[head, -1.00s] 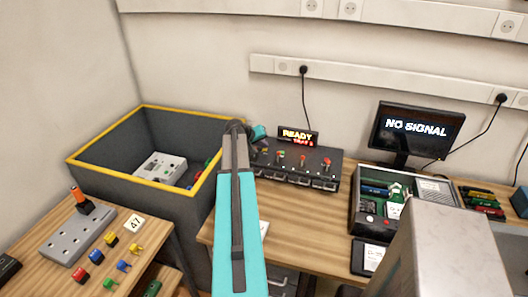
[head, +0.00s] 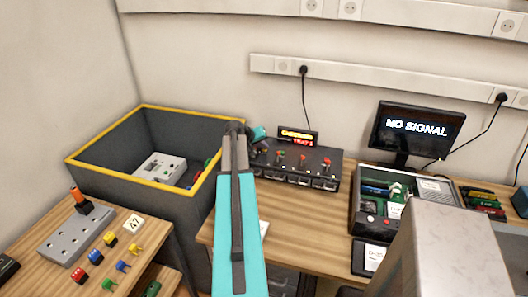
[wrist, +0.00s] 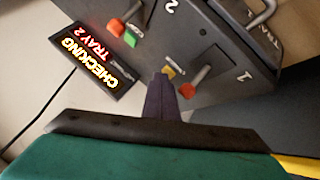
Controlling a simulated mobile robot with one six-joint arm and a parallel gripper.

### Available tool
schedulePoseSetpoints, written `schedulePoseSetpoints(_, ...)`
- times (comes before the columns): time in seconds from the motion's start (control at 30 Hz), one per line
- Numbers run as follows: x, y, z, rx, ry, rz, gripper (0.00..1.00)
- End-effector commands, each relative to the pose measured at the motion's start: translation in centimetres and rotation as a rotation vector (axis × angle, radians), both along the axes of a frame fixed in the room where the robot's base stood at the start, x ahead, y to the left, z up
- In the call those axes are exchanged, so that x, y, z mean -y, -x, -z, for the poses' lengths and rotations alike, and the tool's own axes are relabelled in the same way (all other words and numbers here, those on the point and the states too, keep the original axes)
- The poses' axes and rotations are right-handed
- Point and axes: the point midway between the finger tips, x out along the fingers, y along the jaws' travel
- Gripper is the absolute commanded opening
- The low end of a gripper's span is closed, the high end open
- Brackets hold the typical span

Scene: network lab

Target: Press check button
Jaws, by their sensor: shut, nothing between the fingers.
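The dark control console (head: 318,160) stands against the wall on the wooden bench. In the wrist view, my gripper (wrist: 163,82) is shut and empty, its tip at a small yellow button (wrist: 170,71) beside the red-tipped lever of position 1 (wrist: 190,88). The tip touches or nearly touches the button and covers part of it. The console's display (wrist: 90,61) reads CHECKING TRAY 2; it also shows in the head view (head: 298,137). In the head view, the teal end of my gripper (head: 258,133) is at the console's left end, its fingertips hidden.
A yellow-rimmed grey bin (head: 190,206) stands left of the console, holding a white device (head: 161,167). An open equipment case (head: 357,222) and a NO SIGNAL monitor (head: 416,128) are on the right. A side table (head: 150,243) at left holds a grey block and coloured plugs.

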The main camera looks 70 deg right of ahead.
Motion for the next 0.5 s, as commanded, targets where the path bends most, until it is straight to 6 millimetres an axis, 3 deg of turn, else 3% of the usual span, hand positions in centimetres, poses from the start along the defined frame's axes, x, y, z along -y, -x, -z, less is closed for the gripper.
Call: schedulePoseSetpoints(0.5,0.0,0.0,-1.2,0.0,-0.001,0.0,0.0)
